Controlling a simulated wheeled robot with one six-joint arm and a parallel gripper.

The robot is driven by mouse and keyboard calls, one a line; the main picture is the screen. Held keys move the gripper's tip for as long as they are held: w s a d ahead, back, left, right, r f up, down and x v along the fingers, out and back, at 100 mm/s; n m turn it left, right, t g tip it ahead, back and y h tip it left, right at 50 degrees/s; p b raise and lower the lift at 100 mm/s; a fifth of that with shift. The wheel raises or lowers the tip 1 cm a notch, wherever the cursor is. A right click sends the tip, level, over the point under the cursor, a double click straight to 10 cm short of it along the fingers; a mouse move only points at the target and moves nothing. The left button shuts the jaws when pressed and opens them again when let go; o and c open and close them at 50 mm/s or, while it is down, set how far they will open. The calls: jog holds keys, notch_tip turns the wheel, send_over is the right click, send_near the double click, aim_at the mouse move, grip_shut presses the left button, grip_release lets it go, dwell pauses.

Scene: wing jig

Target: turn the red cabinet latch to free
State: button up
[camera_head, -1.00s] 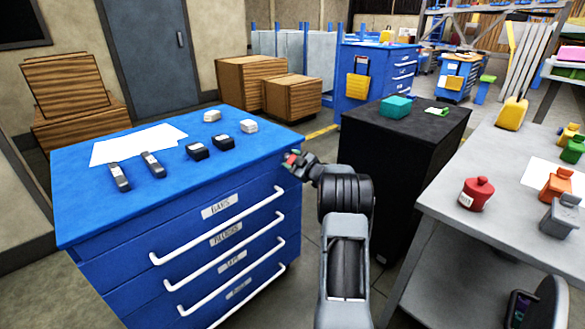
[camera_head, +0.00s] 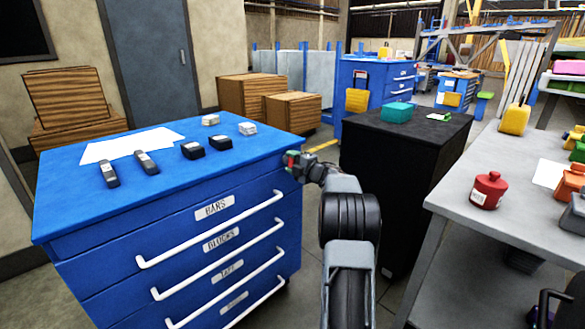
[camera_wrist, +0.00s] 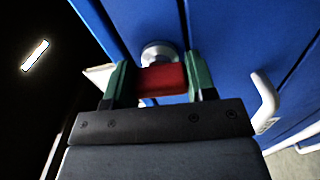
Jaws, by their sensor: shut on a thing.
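The red cabinet latch (camera_wrist: 162,79) shows in the wrist view, in front of a round metal boss on the blue cabinet face. My gripper (camera_wrist: 158,84) is shut on the latch, with one green finger on each side of it. In the head view my gripper (camera_head: 291,161) is at the upper right corner of the blue cabinet (camera_head: 112,216), and the red latch there is small and mostly hidden by the fingers. I cannot tell the latch's exact turn angle.
White drawer handles (camera_head: 210,230) stick out from the cabinet front below my gripper. A black cabinet (camera_head: 405,160) stands to the right, then a grey workbench (camera_head: 450,190) with a red canister (camera_head: 488,190). Dark and grey blocks and paper lie on the blue top.

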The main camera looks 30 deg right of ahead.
jog(key=shift+n+b, duration=0.35)
jog(key=shift+n, duration=0.25)
jog(key=o, duration=0.9)
jog(key=shift+o, duration=0.2)
jog(key=s+d+p, duration=0.2)
jog(key=s, duration=1.1)
jog(key=shift+s+d, duration=0.25)
jog(key=shift+s, duration=0.05)
